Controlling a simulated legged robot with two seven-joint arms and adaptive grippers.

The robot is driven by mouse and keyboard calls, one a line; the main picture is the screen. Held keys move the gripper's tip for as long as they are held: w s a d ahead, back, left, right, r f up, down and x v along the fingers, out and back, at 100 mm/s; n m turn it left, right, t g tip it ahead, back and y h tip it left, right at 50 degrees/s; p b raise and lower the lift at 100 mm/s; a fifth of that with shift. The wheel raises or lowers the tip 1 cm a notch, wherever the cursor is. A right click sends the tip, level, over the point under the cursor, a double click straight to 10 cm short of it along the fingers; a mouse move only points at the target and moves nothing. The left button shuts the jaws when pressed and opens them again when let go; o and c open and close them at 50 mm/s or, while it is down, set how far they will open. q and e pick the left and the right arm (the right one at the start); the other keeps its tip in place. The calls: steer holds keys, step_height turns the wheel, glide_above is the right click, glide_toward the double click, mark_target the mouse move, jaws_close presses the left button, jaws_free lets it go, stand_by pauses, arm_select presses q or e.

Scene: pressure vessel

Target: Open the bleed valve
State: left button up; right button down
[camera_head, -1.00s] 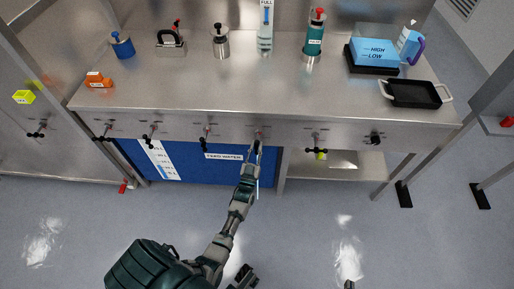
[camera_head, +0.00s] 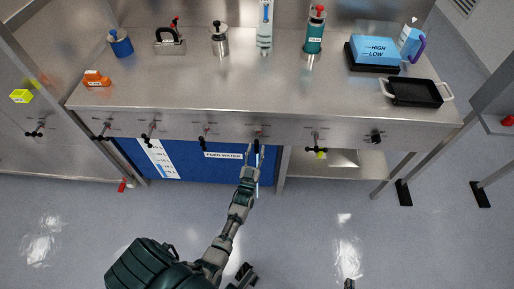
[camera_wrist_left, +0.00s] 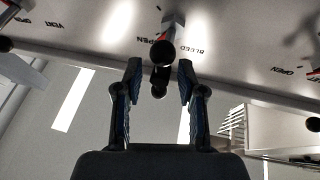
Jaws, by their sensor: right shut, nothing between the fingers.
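The bleed valve (camera_head: 257,134) is on the front panel below the counter edge. In the left wrist view its dark handle (camera_wrist_left: 161,53) hangs beside the printed words BLEED and OPEN, with black knobs. My left gripper (camera_head: 256,149) is just below the valve in the head view. In the left wrist view the left gripper (camera_wrist_left: 159,77) is open, its two fingers apart on either side of the handle's lower knob, with gaps visible on both sides. Only a small dark tip of my right gripper (camera_head: 348,284) shows at the bottom edge, low over the floor.
Similar valve handles (camera_head: 204,141) (camera_head: 316,146) line the panel on both sides. A blue FEED WATER tank (camera_head: 190,165) is under the counter. The counter (camera_head: 200,95) holds canisters, a blue box (camera_head: 374,51) and a black tray (camera_head: 416,92). The floor in front is clear.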

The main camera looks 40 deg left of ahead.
arm_select(q)
steer(key=v, duration=1)
steer(key=shift+s+f, duration=0.2)
steer(key=shift+f, duration=0.15)
steer(key=shift+d, duration=0.1)
